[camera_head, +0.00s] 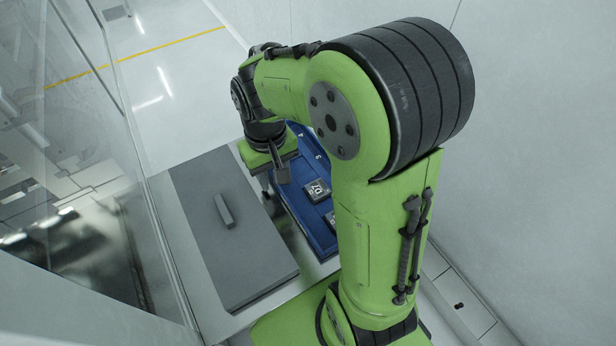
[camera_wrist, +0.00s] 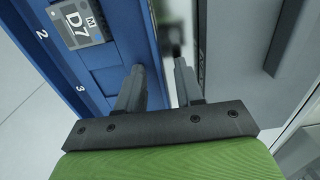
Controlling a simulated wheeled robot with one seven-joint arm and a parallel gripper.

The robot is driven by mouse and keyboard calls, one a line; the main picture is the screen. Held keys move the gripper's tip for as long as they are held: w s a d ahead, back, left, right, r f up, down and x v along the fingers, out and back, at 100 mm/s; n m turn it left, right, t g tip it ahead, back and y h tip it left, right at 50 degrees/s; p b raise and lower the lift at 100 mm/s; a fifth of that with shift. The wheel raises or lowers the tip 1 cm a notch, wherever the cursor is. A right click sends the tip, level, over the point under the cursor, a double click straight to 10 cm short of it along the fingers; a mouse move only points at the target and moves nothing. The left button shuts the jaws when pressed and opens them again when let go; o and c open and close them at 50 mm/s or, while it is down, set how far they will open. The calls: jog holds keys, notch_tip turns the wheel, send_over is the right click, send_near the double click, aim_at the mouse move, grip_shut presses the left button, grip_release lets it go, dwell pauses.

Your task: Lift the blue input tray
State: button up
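The blue input tray (camera_head: 297,206) lies to the right of a grey panel in the head view, partly hidden behind my arm. It fills the left of the wrist view (camera_wrist: 103,74), with white numbers on its rim. My gripper (camera_head: 277,177) is over the tray's left edge in the head view. In the wrist view my gripper (camera_wrist: 157,68) has its two fingers apart, the left one over the tray and the right one over the pale gap beside it. The tray's side wall runs between them; I cannot tell whether a finger touches it.
A grey panel (camera_head: 235,250) with a raised bar handle (camera_head: 223,210) lies left of the tray. Labelled modules, one marked D7 (camera_wrist: 80,24), sit in the tray. A glass panel (camera_head: 85,130) stands at the left and a white wall (camera_head: 535,150) at the right.

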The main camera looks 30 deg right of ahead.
jog(key=shift+f, duration=0.15)
jog(key=shift+w, duration=0.1)
jog(key=shift+c, duration=0.4)
grip_shut()
dwell(0.8)
